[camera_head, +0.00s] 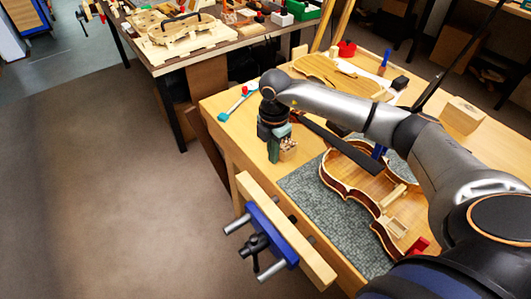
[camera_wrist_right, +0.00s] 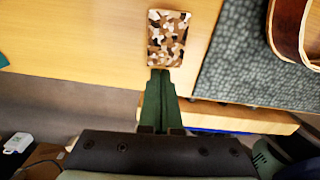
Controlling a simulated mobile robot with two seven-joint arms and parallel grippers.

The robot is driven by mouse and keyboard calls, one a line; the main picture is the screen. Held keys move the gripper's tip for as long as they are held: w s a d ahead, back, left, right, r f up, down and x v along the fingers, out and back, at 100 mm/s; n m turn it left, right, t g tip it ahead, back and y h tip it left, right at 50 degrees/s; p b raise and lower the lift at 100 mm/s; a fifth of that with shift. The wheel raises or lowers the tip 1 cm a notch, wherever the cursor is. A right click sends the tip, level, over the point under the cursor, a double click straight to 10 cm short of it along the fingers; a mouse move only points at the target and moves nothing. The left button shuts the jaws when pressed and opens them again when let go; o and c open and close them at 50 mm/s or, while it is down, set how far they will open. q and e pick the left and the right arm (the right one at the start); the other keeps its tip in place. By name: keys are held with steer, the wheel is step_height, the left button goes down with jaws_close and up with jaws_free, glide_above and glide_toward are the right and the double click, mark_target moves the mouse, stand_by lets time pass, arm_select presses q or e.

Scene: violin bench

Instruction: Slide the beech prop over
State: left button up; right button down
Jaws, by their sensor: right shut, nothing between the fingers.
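A small upright block, mottled brown, cream and black, stands near the bench's left edge; I take it as the beech prop (camera_head: 289,151). In the right wrist view the prop (camera_wrist_right: 168,38) is straight ahead of the fingertips. My right gripper (camera_head: 274,154) points down beside the prop, on its left in the head view. Its green fingers (camera_wrist_right: 160,74) are shut with nothing between them. The tips are at the prop's near side; I cannot tell whether they touch it. My left gripper is not in view.
A grey-green mat (camera_head: 302,187) with an open violin body (camera_head: 352,190) lies right of the prop. A blue vise (camera_head: 268,231) with a wooden jaw is at the bench's front edge. A teal-headed tool (camera_head: 224,116) lies behind. Bare bench top is left of the prop.

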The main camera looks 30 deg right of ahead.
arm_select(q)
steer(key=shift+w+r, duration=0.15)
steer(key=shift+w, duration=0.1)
arm_select(e)
steer(key=shift+w+d, duration=0.1)
steer(key=shift+d, duration=0.3)
steer(key=d, duration=0.3)
steer(key=w+d, duration=0.1)
steer(key=d, duration=0.5)
steer(key=shift+w, duration=0.2)
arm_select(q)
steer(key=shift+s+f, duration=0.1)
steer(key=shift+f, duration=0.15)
